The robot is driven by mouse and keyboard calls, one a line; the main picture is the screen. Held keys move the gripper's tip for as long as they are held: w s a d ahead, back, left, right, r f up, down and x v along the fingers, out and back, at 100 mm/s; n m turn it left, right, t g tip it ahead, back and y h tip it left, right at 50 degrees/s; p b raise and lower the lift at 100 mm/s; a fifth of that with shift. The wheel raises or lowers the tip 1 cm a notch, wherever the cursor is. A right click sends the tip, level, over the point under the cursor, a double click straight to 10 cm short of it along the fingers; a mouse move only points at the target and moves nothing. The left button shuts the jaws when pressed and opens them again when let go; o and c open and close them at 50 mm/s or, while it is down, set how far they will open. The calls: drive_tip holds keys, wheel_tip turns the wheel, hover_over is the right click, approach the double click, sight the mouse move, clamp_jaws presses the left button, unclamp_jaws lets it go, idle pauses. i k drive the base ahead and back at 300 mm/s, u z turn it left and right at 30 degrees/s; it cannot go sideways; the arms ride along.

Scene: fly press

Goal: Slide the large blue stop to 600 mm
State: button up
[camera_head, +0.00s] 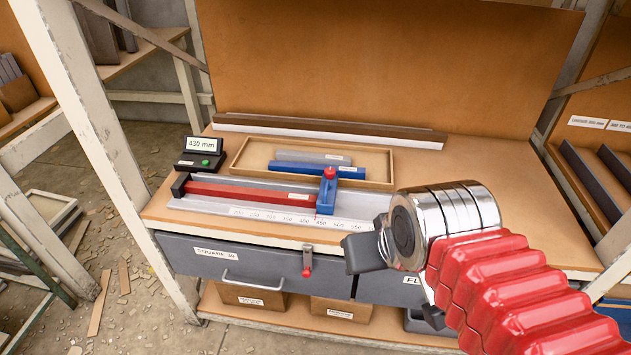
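The large blue stop (327,196) has a red knob on top and sits on the grey measuring rail (205,206) on the bench. A labelled red bar (250,193) lies along the rail to its left, its right end at or near the stop. The rail's scale rises to the right; the far end, past about 550, is hidden behind my arm. A small display (201,145) reads 430 mm. My gripper (398,286) is in front of the bench's right half, right of and nearer than the stop, apart from it. Its dark fingers are partly hidden, so its opening is unclear.
A shallow wooden tray (239,158) behind the rail holds a grey bar (300,156) and a blue bar (318,169). A long brown-and-white strip (330,131) lies behind it. Drawers with a red latch (307,260) are below. The bench (480,160) is clear at the back right.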

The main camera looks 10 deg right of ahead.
sight(325, 202)
drive_tip(key=u, duration=1.6)
drive_tip(key=k, duration=0.7)
drive_tip(key=z, duration=0.45)
drive_tip(key=i, duration=1)
drive_tip(key=z, duration=0.05)
